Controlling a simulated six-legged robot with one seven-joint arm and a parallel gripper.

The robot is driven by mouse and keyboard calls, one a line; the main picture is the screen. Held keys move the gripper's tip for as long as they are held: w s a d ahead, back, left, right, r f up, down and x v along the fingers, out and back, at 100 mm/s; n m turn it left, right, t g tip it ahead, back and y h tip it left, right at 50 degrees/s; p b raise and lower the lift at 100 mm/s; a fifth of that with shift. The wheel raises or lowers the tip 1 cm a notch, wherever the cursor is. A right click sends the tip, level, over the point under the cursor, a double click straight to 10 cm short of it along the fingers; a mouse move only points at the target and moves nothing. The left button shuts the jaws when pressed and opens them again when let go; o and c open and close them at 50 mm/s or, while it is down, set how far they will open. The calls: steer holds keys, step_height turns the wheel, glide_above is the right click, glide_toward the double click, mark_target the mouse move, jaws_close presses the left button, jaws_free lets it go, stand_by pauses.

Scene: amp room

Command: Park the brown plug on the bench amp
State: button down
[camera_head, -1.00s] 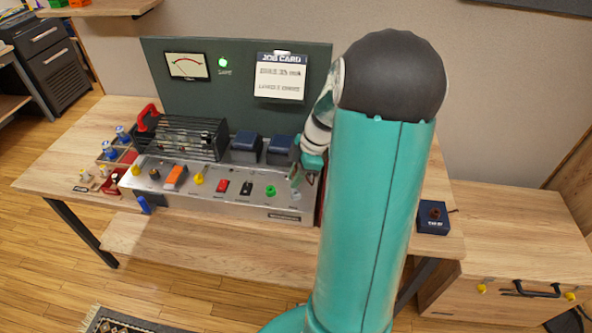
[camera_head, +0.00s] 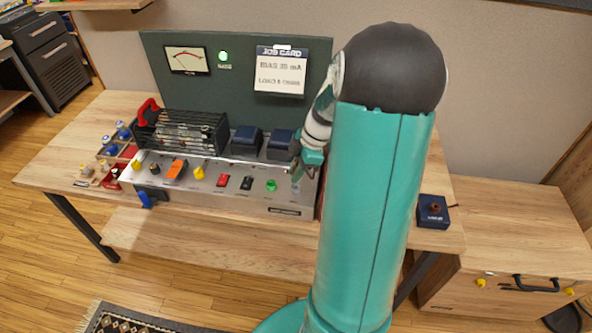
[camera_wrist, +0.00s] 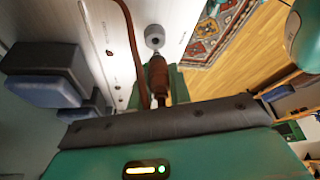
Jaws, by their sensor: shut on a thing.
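The brown plug (camera_wrist: 158,75) is in the wrist view, with its brown cable (camera_wrist: 131,40) curving up beside it. My gripper (camera_wrist: 160,70) is shut on the plug. The plug's tip end points at a grey round socket (camera_wrist: 154,37) on the amp's pale panel (camera_wrist: 105,28); I cannot tell whether it is inserted. In the head view the bench amp (camera_head: 235,203) stands on the bench, and my gripper (camera_head: 299,178) is at the right end of its panel. The plug is too small to make out there.
A tube cage (camera_head: 180,132) and dark blue transformers (camera_head: 247,141) stand behind. A dark blue box (camera_head: 433,213) sits at the right.

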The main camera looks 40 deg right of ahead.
steer(key=shift+f, duration=1.8)
stand_by(0.9)
steer(key=c, duration=1.2)
jaws_free()
steer(key=v, duration=1.3)
steer(key=shift+r, duration=0.45)
